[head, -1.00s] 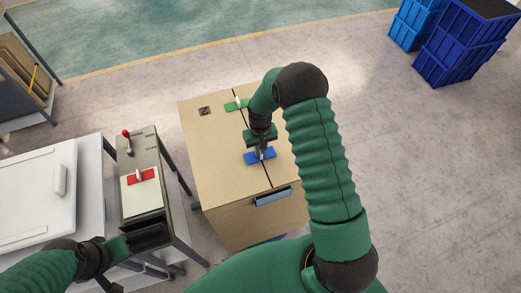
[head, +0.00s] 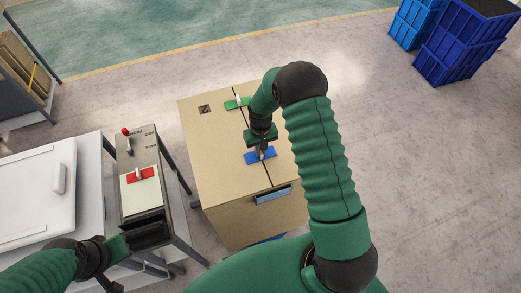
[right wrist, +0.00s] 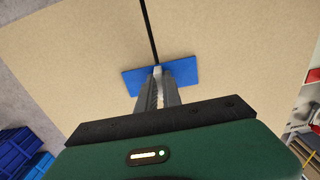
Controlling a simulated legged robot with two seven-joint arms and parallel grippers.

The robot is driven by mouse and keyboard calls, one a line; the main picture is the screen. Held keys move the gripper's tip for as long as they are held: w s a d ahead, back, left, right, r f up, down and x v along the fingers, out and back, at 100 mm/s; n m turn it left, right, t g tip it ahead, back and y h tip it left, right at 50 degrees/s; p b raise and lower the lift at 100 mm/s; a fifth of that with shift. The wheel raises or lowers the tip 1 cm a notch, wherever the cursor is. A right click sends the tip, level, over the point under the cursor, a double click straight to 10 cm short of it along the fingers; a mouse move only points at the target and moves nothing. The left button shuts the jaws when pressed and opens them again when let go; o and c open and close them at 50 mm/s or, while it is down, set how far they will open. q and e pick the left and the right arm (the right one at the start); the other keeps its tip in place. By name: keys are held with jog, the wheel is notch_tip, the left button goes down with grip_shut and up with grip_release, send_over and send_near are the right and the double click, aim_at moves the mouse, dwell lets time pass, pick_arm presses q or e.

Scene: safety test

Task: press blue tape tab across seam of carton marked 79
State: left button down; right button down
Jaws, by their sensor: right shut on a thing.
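The tan carton (head: 215,150) stands in the middle of the head view, a dark seam running along its top. A small dark mark (head: 204,109) is on the top; I cannot read a number. The blue tape tab (head: 250,158) lies flat across the seam, and shows in the right wrist view (right wrist: 188,70) too. My right gripper (right wrist: 158,72) is shut on the tab's pale upright grip, pointing down at the carton. My left gripper (head: 120,247) is low at the left, beside the narrow stand; its fingers are unclear.
A green tab (head: 232,105) crosses the seam farther back. A red tab (head: 140,175) lies on the narrow stand (head: 137,200), which has a red-knobbed lever (head: 126,134). A white case (head: 35,200) is at left. Blue crates (head: 455,52) stand far right; the floor between is clear.

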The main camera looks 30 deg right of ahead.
dwell(0.3)
jog(key=c, duration=1.1)
grip_release()
jog(key=shift+r+p, duration=2.5)
jog(key=shift+r, duration=1.05)
jog(key=shift+f, duration=0.1)
